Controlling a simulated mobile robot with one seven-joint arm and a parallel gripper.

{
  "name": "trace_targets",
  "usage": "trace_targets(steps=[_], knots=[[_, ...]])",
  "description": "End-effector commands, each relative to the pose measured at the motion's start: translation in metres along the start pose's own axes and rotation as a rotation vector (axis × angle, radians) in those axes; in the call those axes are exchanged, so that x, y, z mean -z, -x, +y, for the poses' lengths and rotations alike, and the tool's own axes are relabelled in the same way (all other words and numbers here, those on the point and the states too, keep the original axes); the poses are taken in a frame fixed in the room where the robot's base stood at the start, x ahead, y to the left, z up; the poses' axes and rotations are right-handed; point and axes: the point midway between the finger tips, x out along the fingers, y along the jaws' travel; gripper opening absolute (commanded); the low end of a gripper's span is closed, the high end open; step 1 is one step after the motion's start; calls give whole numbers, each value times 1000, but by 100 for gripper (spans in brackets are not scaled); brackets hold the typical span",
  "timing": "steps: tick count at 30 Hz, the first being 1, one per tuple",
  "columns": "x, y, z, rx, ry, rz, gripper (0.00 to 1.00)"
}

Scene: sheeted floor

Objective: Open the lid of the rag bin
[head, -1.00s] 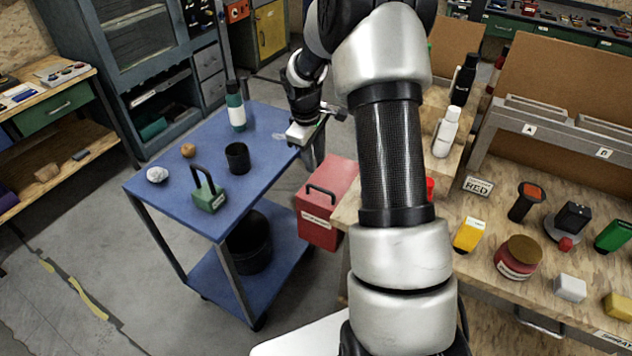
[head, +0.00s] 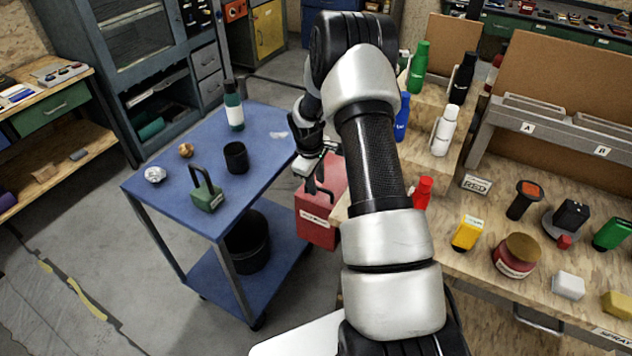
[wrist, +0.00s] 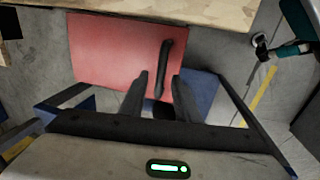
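The rag bin (head: 318,228) is a red box with a label on its front, standing on the floor between the blue cart and the wooden bench. Its flat red lid (wrist: 105,48) is shut and carries a black bar handle (wrist: 166,62). My gripper (head: 320,186) is over the lid, pointing down, and partly hides the lid and handle in the head view. In the wrist view my gripper (wrist: 160,76) is open, and the handle's near end shows between its two fingers. I cannot tell whether the fingers touch the handle or are still above it.
The blue cart (head: 160,195) stands just left of the bin, bearing a bottle (head: 233,108), a black cup (head: 236,157) and a green block with a handle (head: 206,192). The wooden bench (head: 445,225) is close on the right. Open floor (head: 90,250) lies at left.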

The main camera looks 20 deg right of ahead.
Motion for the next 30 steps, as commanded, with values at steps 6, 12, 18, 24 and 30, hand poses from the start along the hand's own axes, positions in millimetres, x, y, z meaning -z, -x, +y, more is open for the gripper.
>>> trace_targets(steps=[6, 12, 18, 24, 30], knots=[[0, 0, 0, 0, 0, 0, 0], [0, 0, 0, 0, 0, 0, 0], [-1, 6, 4, -1, -1, 0, 0], [-4, 24, 18, -2, -4, 1, 0], [-14, 54, 51, -8, -6, 2, 0]])
